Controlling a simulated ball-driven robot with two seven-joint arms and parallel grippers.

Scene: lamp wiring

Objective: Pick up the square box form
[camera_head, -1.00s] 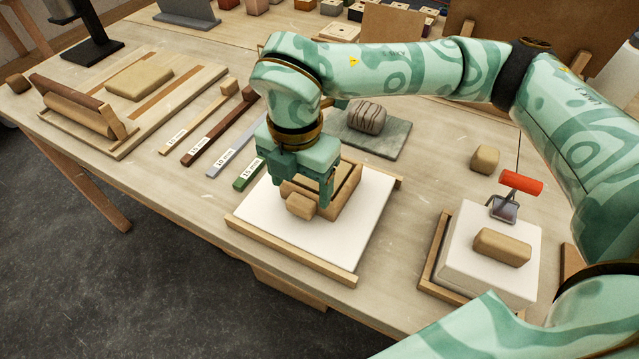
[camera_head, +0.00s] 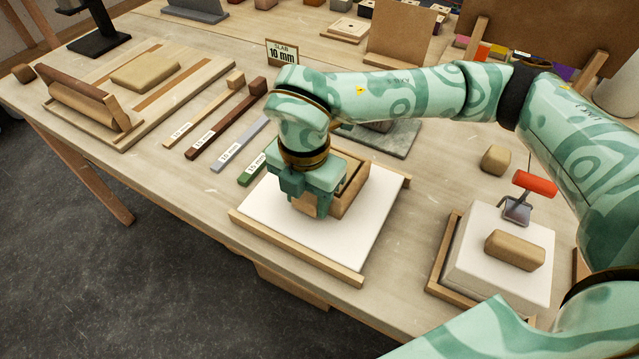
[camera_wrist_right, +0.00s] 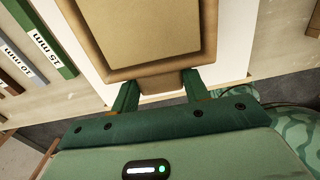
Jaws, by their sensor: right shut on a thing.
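The square box form (camera_head: 352,190) is a brown wooden frame on the white board (camera_head: 270,215), partly hidden by my right gripper. In the right wrist view, the form (camera_wrist_right: 88,42) fills the top middle, with a tan square inside its rim. A block-like handle (camera_wrist_right: 172,82) sticks out from its near side. My right gripper (camera_head: 309,206) is shut on this handle, one finger on each side, and the wrist view shows both fingers (camera_wrist_right: 160,92). The form looks level on the board; I cannot tell whether it is lifted. My left gripper is not in view.
Labelled thickness strips (camera_head: 238,142) lie left of the board. A grey slab (camera_head: 395,140) lies behind it.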

